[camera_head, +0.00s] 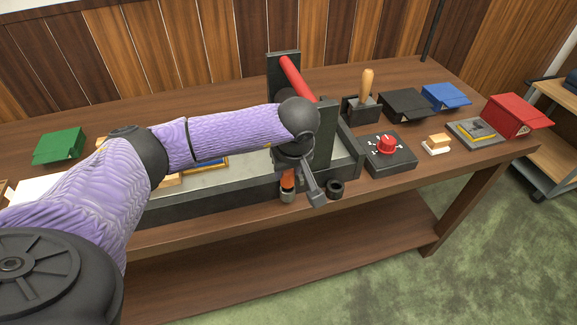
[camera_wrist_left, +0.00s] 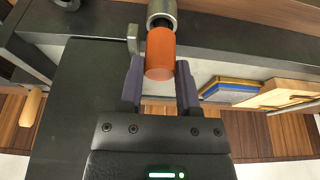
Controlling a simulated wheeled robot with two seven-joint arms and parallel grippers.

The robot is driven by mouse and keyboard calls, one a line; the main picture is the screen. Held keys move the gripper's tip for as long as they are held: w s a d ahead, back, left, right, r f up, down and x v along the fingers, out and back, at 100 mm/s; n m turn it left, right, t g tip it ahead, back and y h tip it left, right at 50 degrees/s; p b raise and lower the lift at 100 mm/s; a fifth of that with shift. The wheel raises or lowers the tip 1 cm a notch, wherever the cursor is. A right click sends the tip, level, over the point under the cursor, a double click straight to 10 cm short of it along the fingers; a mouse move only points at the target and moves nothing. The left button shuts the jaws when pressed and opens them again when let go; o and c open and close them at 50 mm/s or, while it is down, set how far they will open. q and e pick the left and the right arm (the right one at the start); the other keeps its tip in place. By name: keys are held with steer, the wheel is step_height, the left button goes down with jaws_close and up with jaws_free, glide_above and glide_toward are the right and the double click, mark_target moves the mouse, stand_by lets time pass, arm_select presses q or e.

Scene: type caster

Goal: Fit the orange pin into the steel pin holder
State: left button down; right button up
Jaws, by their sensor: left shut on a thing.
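The orange pin (camera_head: 287,180) stands upright directly above the steel pin holder (camera_head: 287,196) at the front of the machine. Its lower end meets the holder's mouth; I cannot tell how deep it sits. In the left wrist view, the orange pin (camera_wrist_left: 160,52) lies between the two dark fingers of my left gripper (camera_wrist_left: 159,78). The steel holder (camera_wrist_left: 162,12) shows as a round silver cup beyond it. My left gripper is shut on the pin, and in the head view the wrist hides most of its fingers. My right gripper is not in view.
A grey lever (camera_head: 314,190) and a dark ring (camera_head: 335,188) are just right of the holder. The long grey machine bed (camera_head: 235,180) runs left under my arm. A red-knob box (camera_head: 390,154) stands farther right. The table's front edge is close below.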

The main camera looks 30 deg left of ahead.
arm_select(q)
steer(key=shift+f+b, duration=0.4)
steer(key=shift+f, duration=0.2)
steer(key=shift+c, duration=1.2)
jaws_free()
steer(key=p+v, duration=0.2)
steer(key=v, duration=0.8)
